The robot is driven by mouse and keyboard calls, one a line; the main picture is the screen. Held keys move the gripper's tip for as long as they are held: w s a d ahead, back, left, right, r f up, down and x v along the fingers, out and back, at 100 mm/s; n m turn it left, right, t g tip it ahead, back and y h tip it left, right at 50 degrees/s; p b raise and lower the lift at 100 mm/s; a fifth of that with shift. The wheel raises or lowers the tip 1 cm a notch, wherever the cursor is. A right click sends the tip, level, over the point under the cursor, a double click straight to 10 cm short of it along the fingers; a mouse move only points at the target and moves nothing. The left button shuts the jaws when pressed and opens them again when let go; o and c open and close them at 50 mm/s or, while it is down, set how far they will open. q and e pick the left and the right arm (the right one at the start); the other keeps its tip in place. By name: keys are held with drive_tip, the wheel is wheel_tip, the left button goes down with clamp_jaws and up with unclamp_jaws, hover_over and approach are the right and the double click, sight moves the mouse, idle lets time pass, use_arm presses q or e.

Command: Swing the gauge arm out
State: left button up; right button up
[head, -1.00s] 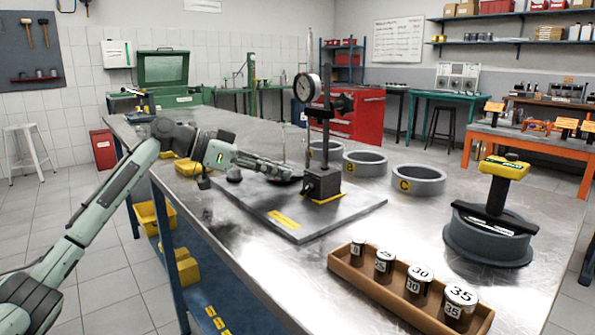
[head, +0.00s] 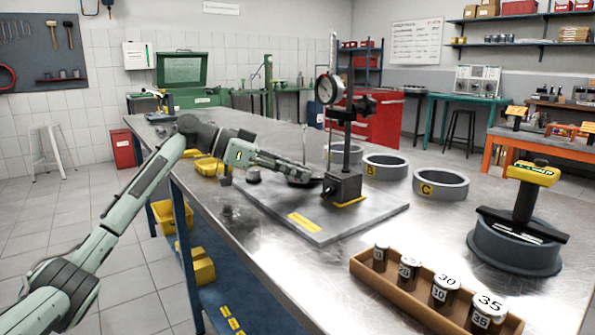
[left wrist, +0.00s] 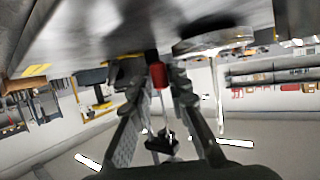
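The dial gauge (head: 329,88) hangs on a dark clamp (head: 360,104) high on an upright post (head: 347,137). The post rises from a black block (head: 343,187) on a flat grey plate (head: 330,228). My left gripper (head: 318,179) is low beside the post, just left of the block and well below the gauge. I cannot tell whether it touches the block. In the left wrist view its fingers (left wrist: 158,82) stand apart, with a small red thing (left wrist: 157,75) showing between the tips; I cannot tell whether they touch it. My right gripper is out of view.
Grey rings (head: 440,184) stand behind and right of the plate. A wooden rack (head: 400,292) with several numbered dark cylinders lies at the front. A grey round part with a yellow-topped handle (head: 533,173) stands at the right. The bench is bare between them.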

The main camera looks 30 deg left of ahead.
use_arm(q)
drive_tip(key=v, duration=1.2)
idle(0.6)
